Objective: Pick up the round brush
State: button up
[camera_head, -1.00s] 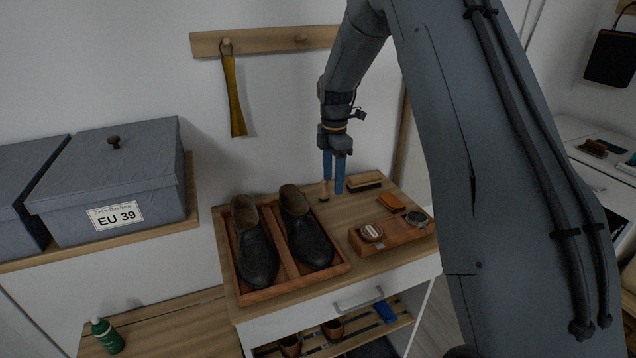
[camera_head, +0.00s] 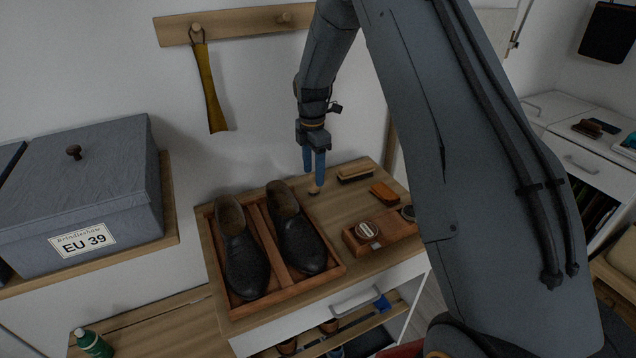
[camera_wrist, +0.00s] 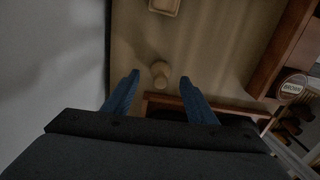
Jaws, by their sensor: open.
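The round brush (camera_head: 314,191) stands upright on the wooden bench top, a small piece with a pale wooden handle and a dark lower end in the head view. It also shows between my fingers in the wrist view (camera_wrist: 160,74), as a pale knob. My gripper (camera_head: 313,174) points down with its two blue fingers apart. The fingertips are at or just above the top of the brush, one on each side in the wrist view (camera_wrist: 159,77). Nothing is held. The fingers partly cover the handle in the head view.
A shoe tray (camera_head: 333,274) with two black shoes stands to the left. A wooden box (camera_head: 399,229) with tins is to the right. A long brush (camera_head: 356,174) and an orange-brown block (camera_head: 384,192) lie behind it. The wall is close behind the bench.

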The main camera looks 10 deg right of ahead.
aim_at(314, 173)
jog(key=shift+f+p, duration=0.55)
jog(key=shift+f, duration=1.05)
jog(key=c, duration=1.2)
jog(key=shift+o, duration=0.2)
jog(key=shift+r, duration=0.1)
notch_tip(314, 173, up, 10)
jog(key=b, duration=0.3)
jog(key=shift+b, duration=0.3)
